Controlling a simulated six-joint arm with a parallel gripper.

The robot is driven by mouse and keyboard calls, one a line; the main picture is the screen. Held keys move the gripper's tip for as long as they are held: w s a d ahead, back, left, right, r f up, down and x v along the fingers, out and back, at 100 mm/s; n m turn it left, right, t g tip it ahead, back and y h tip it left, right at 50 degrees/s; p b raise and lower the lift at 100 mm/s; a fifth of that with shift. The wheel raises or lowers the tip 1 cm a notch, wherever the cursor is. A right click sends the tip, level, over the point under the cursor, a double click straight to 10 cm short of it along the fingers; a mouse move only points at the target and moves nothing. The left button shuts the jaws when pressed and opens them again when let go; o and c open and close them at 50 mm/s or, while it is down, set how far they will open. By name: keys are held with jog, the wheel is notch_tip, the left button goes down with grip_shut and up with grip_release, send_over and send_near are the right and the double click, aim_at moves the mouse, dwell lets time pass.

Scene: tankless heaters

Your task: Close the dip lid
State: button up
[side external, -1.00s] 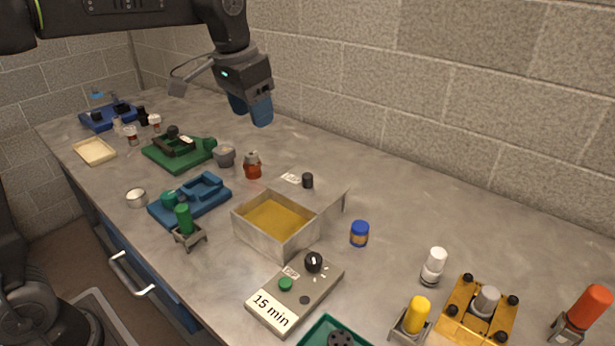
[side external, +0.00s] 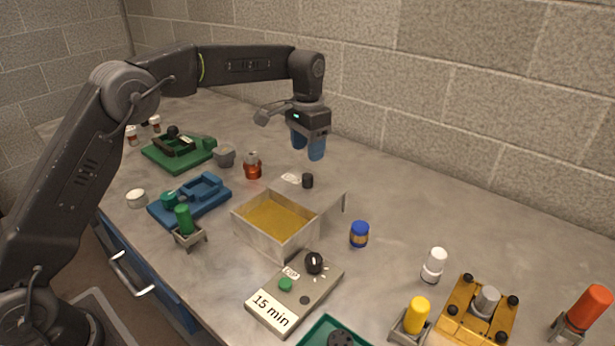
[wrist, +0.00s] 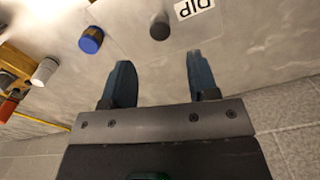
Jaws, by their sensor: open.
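The dip box (side external: 270,243) is an open grey tank with yellow liquid inside, in the middle of the counter. Its lid (side external: 325,200) is open, folded back at the wall side of the box, and blends with the grey counter. A dark knob (side external: 308,181) and a white label (side external: 291,178) are on it. In the wrist view the knob (wrist: 159,27) and the DIP label (wrist: 194,8) lie beyond the fingertips. My gripper (side external: 308,151) is open and empty, with blue fingers, above the knob and toward the wall. It also shows in the wrist view (wrist: 158,65).
A blue-capped jar (side external: 359,234) stands right of the lid. The timer box (side external: 293,296) marked 15 min sits in front of the tank. A red-based bottle (side external: 253,168) and blue fixture (side external: 190,200) are to the left. The counter beside the wall is clear.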

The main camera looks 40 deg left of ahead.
aim_at(307, 175)
notch_tip(307, 175, down, 8)
jog(key=shift+f, duration=0.2)
grip_shut()
dwell(0.6)
